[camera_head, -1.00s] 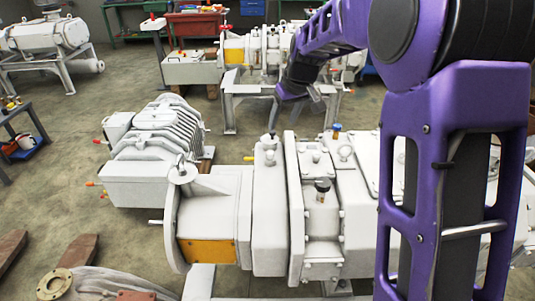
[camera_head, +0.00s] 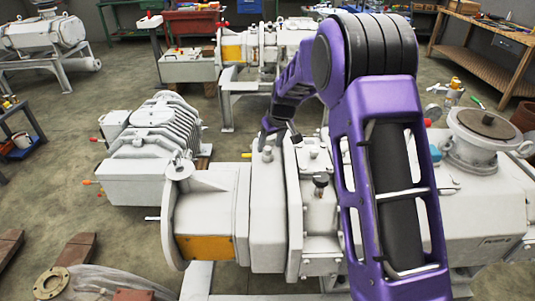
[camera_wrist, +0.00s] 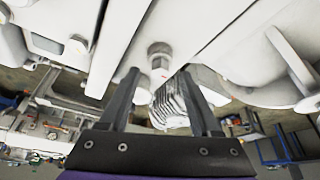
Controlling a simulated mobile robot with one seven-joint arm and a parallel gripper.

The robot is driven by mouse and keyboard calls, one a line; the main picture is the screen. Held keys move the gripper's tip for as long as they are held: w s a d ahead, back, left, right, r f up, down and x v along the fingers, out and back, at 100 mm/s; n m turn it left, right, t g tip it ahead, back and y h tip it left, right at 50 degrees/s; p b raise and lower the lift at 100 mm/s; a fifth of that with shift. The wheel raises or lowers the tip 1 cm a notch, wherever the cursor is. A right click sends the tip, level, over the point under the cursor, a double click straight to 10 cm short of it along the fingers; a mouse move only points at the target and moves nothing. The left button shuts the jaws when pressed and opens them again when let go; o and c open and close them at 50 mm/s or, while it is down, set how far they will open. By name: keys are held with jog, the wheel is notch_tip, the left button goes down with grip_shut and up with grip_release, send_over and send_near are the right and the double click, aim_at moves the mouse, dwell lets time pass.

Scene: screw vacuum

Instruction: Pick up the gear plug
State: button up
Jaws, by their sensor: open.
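The gear plug is most likely the small grey hex-headed fitting (camera_wrist: 159,50) on the white housing in the wrist view. In the head view, a small pale fitting (camera_head: 267,154) on top of the white pump housing (camera_head: 268,215) seems to be the same one. My gripper (camera_wrist: 159,76) is open, its two dark fingers on either side of the plug in the wrist picture, with nothing held. In the head view my gripper (camera_head: 270,140) is just above the housing top, by the fitting. Whether the fingers touch the plug cannot be told.
A dark-topped knob (camera_head: 320,181) stands on the housing to the right. A ribbed white motor unit (camera_head: 155,140) is on the floor behind left. My arm hides part of the pump.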

aim_at(267, 154)
jog(key=x, duration=0.2)
jog(key=shift+w+a+f, duration=0.1)
jog(key=shift+w+f, duration=0.05)
jog(key=shift+f, duration=0.05)
grip_shut()
jog(key=shift+r, duration=0.1)
